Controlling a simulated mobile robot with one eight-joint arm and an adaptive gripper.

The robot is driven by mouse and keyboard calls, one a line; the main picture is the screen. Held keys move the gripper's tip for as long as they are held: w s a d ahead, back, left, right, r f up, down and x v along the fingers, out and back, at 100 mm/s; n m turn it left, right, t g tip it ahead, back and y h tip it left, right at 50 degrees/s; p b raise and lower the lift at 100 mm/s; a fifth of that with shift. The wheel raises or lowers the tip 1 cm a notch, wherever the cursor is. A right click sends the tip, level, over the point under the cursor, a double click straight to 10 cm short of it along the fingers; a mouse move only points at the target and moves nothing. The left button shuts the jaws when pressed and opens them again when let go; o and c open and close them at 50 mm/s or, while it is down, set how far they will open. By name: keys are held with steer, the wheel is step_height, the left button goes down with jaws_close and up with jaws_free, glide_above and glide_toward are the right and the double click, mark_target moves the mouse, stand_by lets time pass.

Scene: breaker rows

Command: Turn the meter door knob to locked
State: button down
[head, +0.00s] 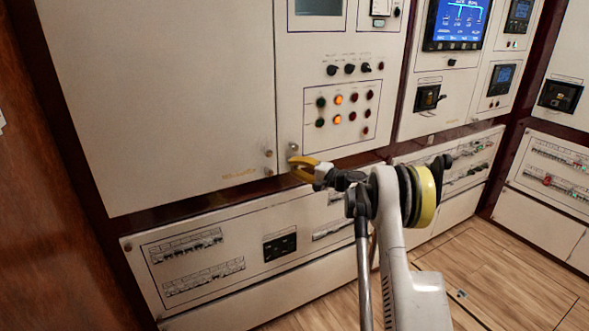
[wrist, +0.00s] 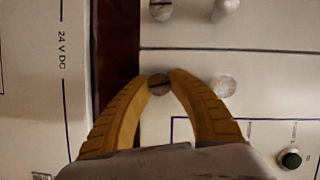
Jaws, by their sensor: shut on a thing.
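A small round slotted knob (wrist: 159,86) sits between my yellow fingertips in the wrist view, at the lower corner of the cabinet door (head: 340,152) that carries lamps and a display. Its slot runs nearly level across the wrist picture. My gripper (head: 295,161) is shut on this knob, one finger on each side; in the head view the fingers hide it. Another knob of that door (head: 293,146) is just above my gripper, and it shows pale at the right of the held knob in the wrist view (wrist: 222,86). I cannot read any locked mark.
Two more knobs, an upper one (head: 268,153) and a lower one (head: 268,171), sit across the seam on the plain left door (head: 160,90). A breaker panel (head: 220,255) lies below. Lit lamps and buttons (head: 338,100) are close above right. Wooden floor (head: 500,280) is clear at right.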

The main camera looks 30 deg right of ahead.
steer(key=shift+d+m+t+y, duration=0.1)
steer(key=shift+m+t+y, duration=0.2)
steer(key=shift+m, duration=0.7)
steer(key=c, duration=1.2)
jaws_free()
steer(key=shift+o, duration=0.2)
steer(key=v, duration=1.2)
